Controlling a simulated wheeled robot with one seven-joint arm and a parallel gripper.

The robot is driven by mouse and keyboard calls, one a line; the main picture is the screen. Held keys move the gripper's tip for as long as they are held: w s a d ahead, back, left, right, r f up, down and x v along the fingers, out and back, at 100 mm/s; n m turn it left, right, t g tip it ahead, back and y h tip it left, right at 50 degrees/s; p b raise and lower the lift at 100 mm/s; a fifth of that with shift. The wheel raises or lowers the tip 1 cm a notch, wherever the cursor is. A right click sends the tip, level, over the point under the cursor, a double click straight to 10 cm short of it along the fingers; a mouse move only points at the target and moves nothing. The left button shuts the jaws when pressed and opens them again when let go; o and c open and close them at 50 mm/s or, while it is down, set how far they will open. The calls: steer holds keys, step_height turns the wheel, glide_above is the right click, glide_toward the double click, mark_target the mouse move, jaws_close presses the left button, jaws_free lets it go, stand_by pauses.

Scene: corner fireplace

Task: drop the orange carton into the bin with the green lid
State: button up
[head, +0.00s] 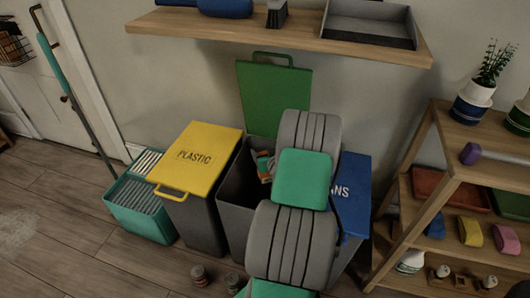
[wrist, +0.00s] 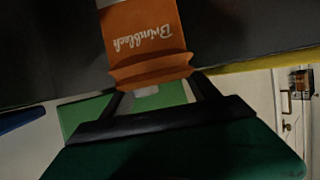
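The bin with the green lid (head: 235,187) is dark grey and stands between the yellow-lidded and blue-lidded bins. Its green lid (head: 273,96) is raised against the wall; green also shows in the wrist view (wrist: 85,115). The orange carton (head: 265,178) is at the bin's open mouth, partly hidden by my arm. In the wrist view the carton (wrist: 148,30) has white lettering, and its folded end lies between the fingers of my gripper (wrist: 158,90). The fingers appear shut on it. My gripper is mostly hidden behind my arm in the head view.
The yellow PLASTIC bin (head: 195,160) stands left, with a teal crate (head: 140,222) beyond it. The blue-lidded bin (head: 352,190) is right. A wall shelf (head: 200,27) hangs above. A wooden rack (head: 415,150) stands right. Small jars (head: 198,275) are on the floor.

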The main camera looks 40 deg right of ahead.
steer(key=o, duration=0.3)
steer(key=p+v, duration=0.2)
steer(key=v, duration=0.5)
steer(key=w+a+r+n+g+y+p, duration=0.1)
steer(key=w+a+r+n+y+p, duration=0.2)
steer(key=a+r+p, duration=0.5)
steer(key=w+a+r+n+g+y+p, duration=0.2)
steer(key=w+a+r+y+p, duration=0.15)
steer(key=a+r, duration=0.85)
steer(key=s+a+r+g+p, duration=0.2)
steer(key=s+a+r+p, duration=0.2)
steer(key=s+a+r, duration=0.1)
steer(key=s+a+r+g+p, duration=0.2)
steer(key=s+a+r+p, duration=0.3)
steer(key=a+r, duration=0.2)
steer(key=s+a+r+g+p, duration=0.1)
steer(key=s+a+r+p, duration=0.4)
steer(key=r, duration=0.3)
steer(key=shift+s+a+r+n+g, duration=0.15)
steer(key=shift+s+a+g, duration=0.1)
steer(key=shift+a, duration=0.15)
steer(key=shift+s+a+r+n+g, duration=0.1)
steer(key=shift+s+a+n+g, duration=0.05)
steer(key=shift+s+a, duration=0.2)
steer(key=shift+c, duration=0.4)
